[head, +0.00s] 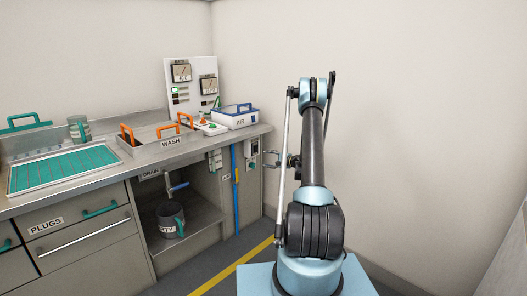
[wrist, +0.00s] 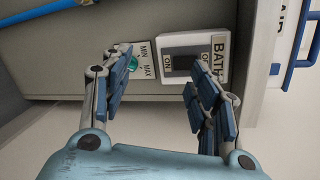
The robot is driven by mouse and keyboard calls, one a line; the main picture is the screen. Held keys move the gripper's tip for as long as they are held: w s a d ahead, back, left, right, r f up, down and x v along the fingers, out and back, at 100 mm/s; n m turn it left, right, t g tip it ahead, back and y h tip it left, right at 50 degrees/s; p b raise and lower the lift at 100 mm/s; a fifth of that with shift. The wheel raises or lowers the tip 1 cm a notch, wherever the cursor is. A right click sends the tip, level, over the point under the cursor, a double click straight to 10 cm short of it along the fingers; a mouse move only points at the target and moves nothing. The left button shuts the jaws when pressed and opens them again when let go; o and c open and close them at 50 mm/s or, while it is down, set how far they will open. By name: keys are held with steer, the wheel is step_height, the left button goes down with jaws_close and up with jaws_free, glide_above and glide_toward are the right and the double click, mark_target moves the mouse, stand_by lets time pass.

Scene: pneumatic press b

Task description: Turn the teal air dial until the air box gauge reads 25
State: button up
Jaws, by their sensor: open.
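A teal knob (wrist: 132,63) sits on a small plate marked MIN and MAX in the wrist view; no air label shows on it. The left finger partly covers the plate. My gripper (wrist: 156,76) is open and empty, its fingers spread towards the cabinet face, the knob near the left fingertip. In the head view my gripper (head: 271,159) is beside the cabinet's right end. The air box (head: 235,117), white with a blue handle, stands on the counter's right end. Two gauges, left (head: 181,72) and right (head: 208,85), are on the upright panel; their readings are too small to tell.
A switch marked BATH (wrist: 194,58) is beside the knob plate, close to the right finger. The WASH basin (head: 160,134) has orange handles. A blue pipe (head: 236,185) runs down the cabinet. Floor at right is clear.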

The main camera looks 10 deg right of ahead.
steer(key=s+a+r+n+g+h, duration=0.1)
steer(key=s+a+r+n+g, duration=0.1)
steer(key=s+r, duration=0.4)
steer(key=shift+a+r+n, duration=0.5)
steer(key=shift+a+r, duration=0.4)
steer(key=shift+r, duration=1)
steer(key=s+a+r+n+g+h, duration=0.15)
steer(key=s+r, duration=0.25)
steer(key=s, duration=0.5)
steer(key=s+a+r+n+g+h, duration=0.15)
steer(key=s+r, duration=0.25)
steer(key=s, duration=0.5)
steer(key=s+a+r+n+g+h, duration=0.1)
steer(key=s+r+n, duration=0.25)
steer(key=s, duration=0.55)
steer(key=s+d+f+n+g+h, duration=0.1)
steer(key=s+d+f+h, duration=0.1)
steer(key=s, duration=0.9)
steer(key=s+d+f+n+g+h, duration=0.1)
steer(key=s+d+f+n+h, duration=0.1)
steer(key=s, duration=0.9)
steer(key=s+d+f+n+g+h, duration=0.1)
steer(key=s+d+f+h, duration=0.1)
steer(key=s, duration=0.9)
step_height(320, 180, down, 2)
steer(key=shift+d, duration=0.65)
